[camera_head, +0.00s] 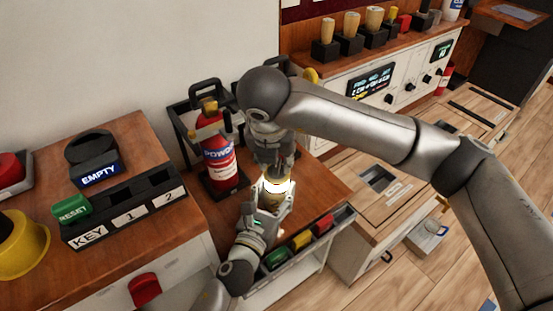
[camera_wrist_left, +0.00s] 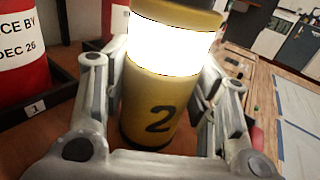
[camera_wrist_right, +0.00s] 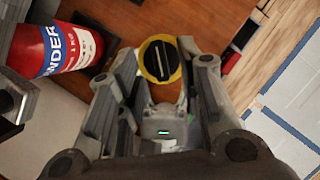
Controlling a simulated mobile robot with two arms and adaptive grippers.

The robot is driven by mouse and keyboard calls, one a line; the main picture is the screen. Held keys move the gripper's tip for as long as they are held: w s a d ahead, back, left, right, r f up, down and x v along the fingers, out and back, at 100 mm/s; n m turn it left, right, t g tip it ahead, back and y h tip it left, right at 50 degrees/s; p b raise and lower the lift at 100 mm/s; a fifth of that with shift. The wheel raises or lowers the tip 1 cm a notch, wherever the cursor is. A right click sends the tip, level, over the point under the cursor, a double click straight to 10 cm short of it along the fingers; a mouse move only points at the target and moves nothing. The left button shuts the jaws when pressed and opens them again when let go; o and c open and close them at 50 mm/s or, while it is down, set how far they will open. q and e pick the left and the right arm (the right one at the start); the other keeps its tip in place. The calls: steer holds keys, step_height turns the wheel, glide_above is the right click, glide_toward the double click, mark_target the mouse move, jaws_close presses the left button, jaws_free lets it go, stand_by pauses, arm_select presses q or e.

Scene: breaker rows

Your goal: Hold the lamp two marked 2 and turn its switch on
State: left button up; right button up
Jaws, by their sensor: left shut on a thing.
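Lamp two (camera_wrist_left: 160,95) is a yellow cylinder marked with a black 2, upright in the left wrist view. Its band glows bright white; the glow also shows in the head view (camera_head: 277,186). My left gripper (camera_head: 268,208) is shut around the lamp's body from the front. My right gripper (camera_wrist_right: 158,72) points down from above the lamp and is open. In the right wrist view, the lamp's black switch knob (camera_wrist_right: 161,60) in its yellow ring lies between and just beyond the fingertips. Whether the fingers touch it I cannot tell.
A red extinguisher (camera_head: 218,160) stands in a black holder left of the lamp. A tray with coloured pieces (camera_head: 302,240) is at the counter's front edge. The key rack (camera_head: 128,210) with slots marked 1 and 2 stands at left.

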steer(key=v, duration=0.9)
steer(key=shift+r, duration=0.25)
steer(key=shift+s, duration=0.1)
arm_select(q)
steer(key=o, duration=1.5)
steer(key=shift+c, duration=0.2)
steer(key=shift+s, duration=0.1)
steer(key=v, duration=1)
steer(key=shift+s+a+r, duration=0.1)
steer(key=shift+s, duration=0.05)
steer(key=shift+s+a, duration=0.25)
steer(key=shift+s, duration=0.4)
